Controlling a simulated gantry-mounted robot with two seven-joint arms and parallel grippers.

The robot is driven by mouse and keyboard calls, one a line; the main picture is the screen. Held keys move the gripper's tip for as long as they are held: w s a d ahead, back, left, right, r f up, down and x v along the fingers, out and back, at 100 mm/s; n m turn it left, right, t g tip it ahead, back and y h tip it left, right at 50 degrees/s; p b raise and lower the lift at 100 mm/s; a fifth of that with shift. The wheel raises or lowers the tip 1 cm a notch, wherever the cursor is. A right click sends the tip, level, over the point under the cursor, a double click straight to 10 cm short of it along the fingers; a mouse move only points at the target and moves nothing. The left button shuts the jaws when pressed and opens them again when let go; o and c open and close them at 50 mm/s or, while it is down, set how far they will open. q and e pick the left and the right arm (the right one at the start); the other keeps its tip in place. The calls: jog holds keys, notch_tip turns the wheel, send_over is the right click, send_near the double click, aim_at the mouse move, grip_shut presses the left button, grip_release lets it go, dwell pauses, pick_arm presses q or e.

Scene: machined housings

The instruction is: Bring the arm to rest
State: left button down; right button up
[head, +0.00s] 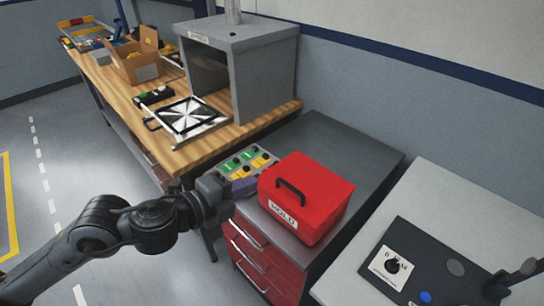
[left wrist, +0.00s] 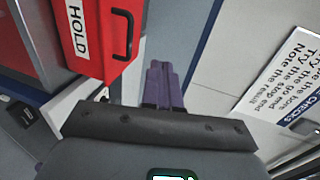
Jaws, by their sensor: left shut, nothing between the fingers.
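My left arm comes in from the left in the head view. Its left gripper (head: 243,187) is beside the red box marked HOLD, at the box's left side. The purple fingers of the left gripper also show in the left wrist view (left wrist: 160,80), together and empty. My right gripper is in neither view.
The red HOLD box (head: 305,198) stands on a grey-topped cabinet with red drawers (head: 262,262); it also shows in the left wrist view (left wrist: 100,38). Behind the gripper is a tray of green and yellow pieces (head: 247,163). A grey open-fronted enclosure (head: 268,75) stands on the wooden bench (head: 112,82).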

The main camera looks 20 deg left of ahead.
pick_arm(q)
jog(key=s+d+f+n+g+h+p, duration=0.1)
jog(key=s+d+f+n+g, duration=0.15)
jog(key=s+d+f, duration=0.4)
jog(key=s+d+f+n+g+p, duration=0.1)
jog(key=s+d+f+n+p, duration=0.2)
jog(key=f, duration=0.6)
jog(key=s+a+f+n+g+y, duration=0.7)
jog(key=s+a+f+n, duration=0.5)
jog(key=s+n, duration=0.35)
notch_tip(320, 180, up, 38)
jog(key=p, duration=3.8)
jog(key=shift+w+d, duration=0.2)
jog(key=shift+w, duration=0.15)
jog(key=shift+t, duration=0.25)
